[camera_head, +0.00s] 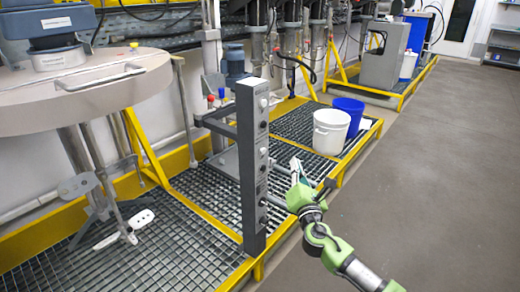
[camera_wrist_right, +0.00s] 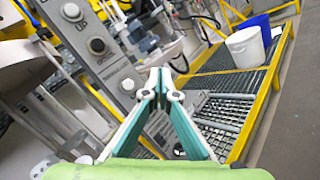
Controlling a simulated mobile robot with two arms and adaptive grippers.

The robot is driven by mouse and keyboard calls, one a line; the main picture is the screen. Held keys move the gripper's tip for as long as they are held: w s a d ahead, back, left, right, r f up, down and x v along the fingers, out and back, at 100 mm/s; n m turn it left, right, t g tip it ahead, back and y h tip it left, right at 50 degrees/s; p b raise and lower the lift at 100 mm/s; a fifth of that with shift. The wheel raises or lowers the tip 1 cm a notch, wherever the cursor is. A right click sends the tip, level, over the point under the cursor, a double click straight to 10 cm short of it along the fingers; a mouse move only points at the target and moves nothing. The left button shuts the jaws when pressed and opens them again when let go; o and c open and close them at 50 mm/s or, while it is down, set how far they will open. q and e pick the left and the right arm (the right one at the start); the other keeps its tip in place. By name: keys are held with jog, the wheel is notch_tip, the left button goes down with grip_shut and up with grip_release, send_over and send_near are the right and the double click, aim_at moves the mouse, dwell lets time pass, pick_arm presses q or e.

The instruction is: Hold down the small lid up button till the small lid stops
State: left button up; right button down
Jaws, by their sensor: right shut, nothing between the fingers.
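A dark grey control post (camera_head: 252,170) stands upright at the front edge of the yellow-framed grating, with a column of buttons on its face. My right gripper (camera_head: 296,168) is just right of the post. Its fingertips (camera_wrist_right: 159,82) meet, empty, and appear right of the lowest button; contact cannot be told. The small lid cannot be identified with certainty. My left gripper is not in view.
A large round grey lid (camera_head: 85,95) on a stand is at the left. A white bucket (camera_head: 331,131) and a blue bucket (camera_head: 350,112) stand on the grating behind my gripper. The grey floor (camera_head: 430,180) at the right is clear.

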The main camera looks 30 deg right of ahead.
aim_at(263, 151)
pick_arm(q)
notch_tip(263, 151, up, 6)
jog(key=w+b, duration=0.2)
pick_arm(e)
jog(key=w+a, duration=0.3)
jog(key=w, duration=0.5)
jog(key=shift+a, duration=0.2)
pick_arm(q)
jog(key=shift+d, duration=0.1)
pick_arm(e)
jog(key=shift+w, duration=0.2)
dwell(0.8)
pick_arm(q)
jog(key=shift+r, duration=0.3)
pick_arm(e)
jog(key=shift+w+a, duration=0.2)
jog(key=shift+w, duration=0.1)
